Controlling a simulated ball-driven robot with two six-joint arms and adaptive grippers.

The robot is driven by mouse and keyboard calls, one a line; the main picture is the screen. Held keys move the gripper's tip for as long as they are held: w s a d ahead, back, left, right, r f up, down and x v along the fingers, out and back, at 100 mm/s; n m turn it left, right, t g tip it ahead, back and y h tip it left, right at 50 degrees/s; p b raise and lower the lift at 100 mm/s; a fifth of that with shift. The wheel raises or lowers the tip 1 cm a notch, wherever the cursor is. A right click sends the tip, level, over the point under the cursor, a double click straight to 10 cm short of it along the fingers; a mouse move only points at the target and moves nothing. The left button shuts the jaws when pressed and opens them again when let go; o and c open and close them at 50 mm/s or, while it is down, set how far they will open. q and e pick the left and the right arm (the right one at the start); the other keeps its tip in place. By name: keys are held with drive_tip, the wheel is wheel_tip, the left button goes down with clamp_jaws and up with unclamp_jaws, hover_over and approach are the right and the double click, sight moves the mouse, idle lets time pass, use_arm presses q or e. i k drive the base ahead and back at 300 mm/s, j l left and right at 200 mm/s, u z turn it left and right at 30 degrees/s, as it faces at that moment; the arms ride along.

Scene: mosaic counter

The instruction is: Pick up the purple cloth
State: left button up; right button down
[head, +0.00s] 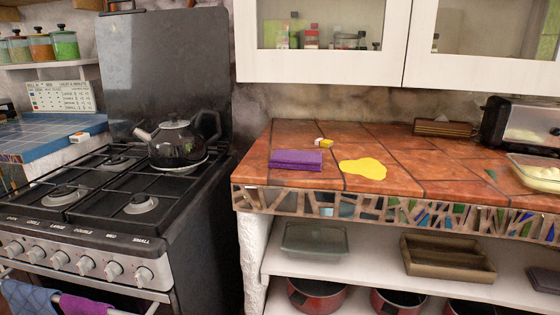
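A folded purple cloth (296,159) lies flat on the orange tiled counter (423,158), near its left end and close to the front edge. A second purple cloth (86,305) hangs over the oven rail at the lower left, beside a blue patterned cloth (31,298). Neither of my grippers shows in the head view, so nothing of mine is near either purple cloth.
A flat yellow patch (363,169) lies right of the folded cloth, and a small yellow and white item (324,142) lies behind it. A dark kettle (176,143) stands on the stove (95,190) to the left. White cabinets (390,71) hang above the counter.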

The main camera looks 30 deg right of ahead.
sight(302, 160)
drive_tip(key=l+u, duration=0.25)
drive_tip(key=l, duration=0.5)
drive_tip(key=l+u, duration=0.3)
drive_tip(key=l, duration=0.45)
